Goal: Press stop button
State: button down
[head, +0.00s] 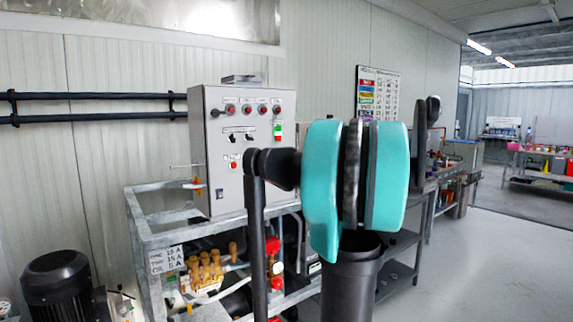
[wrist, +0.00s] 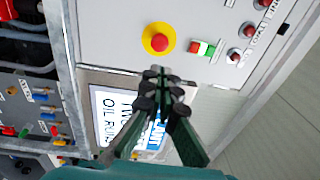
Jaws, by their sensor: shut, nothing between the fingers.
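In the wrist view, a red mushroom button (wrist: 159,43) on a round yellow base sits on a light grey panel (wrist: 110,25). Beside it to the right is a small block (wrist: 202,48) with green, white and red parts. My gripper (wrist: 160,74) is shut and empty, its fingertips appearing just below the yellow base; a gap or contact cannot be judged. In the head view, the grey control box (head: 250,150) carries a row of red buttons (head: 246,109), a green-and-red block (head: 277,131) and a lower red button (head: 233,165). My gripper's fingers are not visible there.
A metal frame (head: 165,222) with pipes and brass fittings (head: 205,270) stands below the box. A black motor (head: 57,280) is at lower left. A blue-and-white display or label (wrist: 115,108) lies behind my fingers. Open floor (head: 470,260) is at right.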

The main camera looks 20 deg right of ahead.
aim_at(282, 160)
jog(key=x, duration=1.4)
jog(key=shift+a+f, duration=0.1)
jog(key=shift+w, duration=0.1)
jog(key=shift+w+a, duration=0.2)
jog(key=shift+w, duration=0.5)
jog(key=shift+r, duration=0.25)
